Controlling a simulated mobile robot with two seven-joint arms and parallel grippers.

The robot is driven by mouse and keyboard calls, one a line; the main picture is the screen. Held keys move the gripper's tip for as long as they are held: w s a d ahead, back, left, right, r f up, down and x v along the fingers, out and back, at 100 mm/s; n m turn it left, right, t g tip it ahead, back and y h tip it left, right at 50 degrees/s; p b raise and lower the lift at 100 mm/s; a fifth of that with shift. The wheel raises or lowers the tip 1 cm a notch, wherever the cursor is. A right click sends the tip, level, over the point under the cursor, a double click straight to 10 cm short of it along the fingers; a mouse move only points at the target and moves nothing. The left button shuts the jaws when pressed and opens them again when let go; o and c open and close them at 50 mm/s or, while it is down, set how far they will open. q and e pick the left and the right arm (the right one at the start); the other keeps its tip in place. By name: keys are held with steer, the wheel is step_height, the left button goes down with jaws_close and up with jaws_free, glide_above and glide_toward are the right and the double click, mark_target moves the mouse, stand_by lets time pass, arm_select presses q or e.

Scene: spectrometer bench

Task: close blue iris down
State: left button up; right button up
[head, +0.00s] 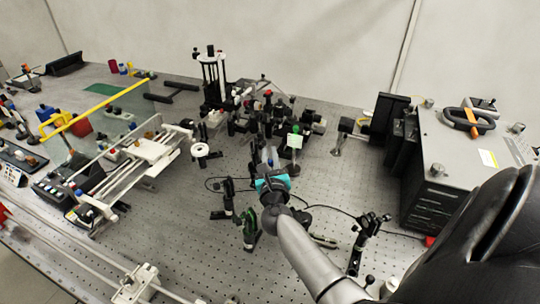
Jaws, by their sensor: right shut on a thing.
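My right gripper (270,172) reaches in from the lower right to the middle of the bench, its teal band showing near the wrist. It is shut on a small part there, where a bit of blue (270,157) shows just past the fingers. This looks like the blue iris, but the gripper hides most of it. I cannot make out the iris opening or its lever position. My left gripper is not in view.
A post with a green-marked mount (249,222) stands just left of my right arm. A black post mount (368,232) stands right of it. A white card on a post (295,141) is close behind. A grey instrument box (455,160) fills the right side.

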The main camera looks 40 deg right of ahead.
jaws_close()
steer(key=shift+p, duration=0.4)
steer(key=n+p, duration=0.1)
steer(key=p, duration=0.1)
steer(key=w+f+n+g+p, duration=0.1)
steer(key=n+p, duration=0.1)
steer(key=n+g+p, duration=0.1)
steer(key=p, duration=0.2)
steer(key=shift+w+a+f+y, duration=0.3)
steer(key=shift+a+f+y, duration=0.05)
steer(key=shift+a+y, duration=0.05)
